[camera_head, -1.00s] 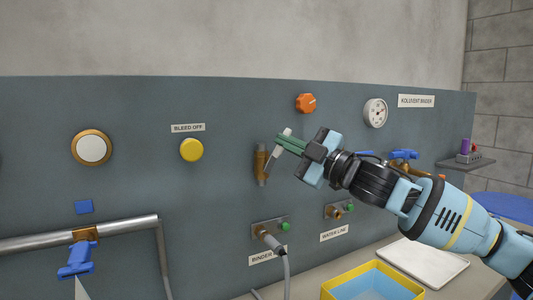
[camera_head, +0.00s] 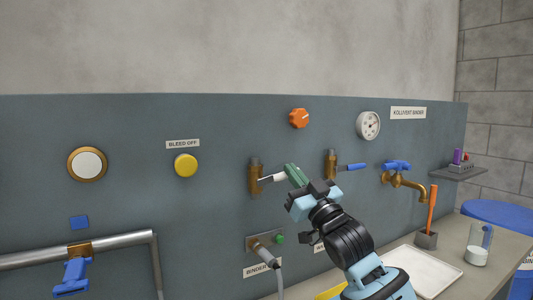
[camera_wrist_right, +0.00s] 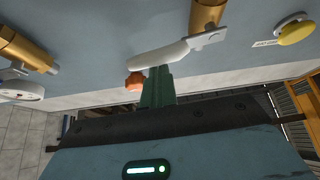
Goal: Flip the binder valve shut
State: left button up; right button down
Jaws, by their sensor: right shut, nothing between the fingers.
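The binder valve has a brass body (camera_head: 255,178) on the grey panel, above the BINDER port (camera_head: 264,243). Its white-grey lever (camera_head: 272,178) points out to the right, nearly level. In the right wrist view the lever (camera_wrist_right: 160,54) runs from the brass body (camera_wrist_right: 207,14) across the fingertips. My right gripper (camera_head: 292,172) is shut with nothing between its green fingers. The fingertips (camera_wrist_right: 157,72) are at the lever's free end and seem to touch it. My left gripper is not in view.
A second brass valve with a blue lever (camera_head: 350,167) is close on the right, then a blue-handled tap (camera_head: 397,166). An orange knob (camera_head: 299,118) and gauge (camera_head: 368,125) are above. A yellow button (camera_head: 186,165) is left. A white tray (camera_head: 436,272) lies on the bench.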

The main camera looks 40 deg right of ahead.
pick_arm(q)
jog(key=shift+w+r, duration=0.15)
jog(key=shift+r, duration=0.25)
pick_arm(e)
jog(key=shift+d+f, duration=0.1)
jog(key=shift+f, duration=0.25)
pick_arm(q)
jog(key=shift+p, duration=0.3)
pick_arm(e)
jog(key=shift+f, duration=0.15)
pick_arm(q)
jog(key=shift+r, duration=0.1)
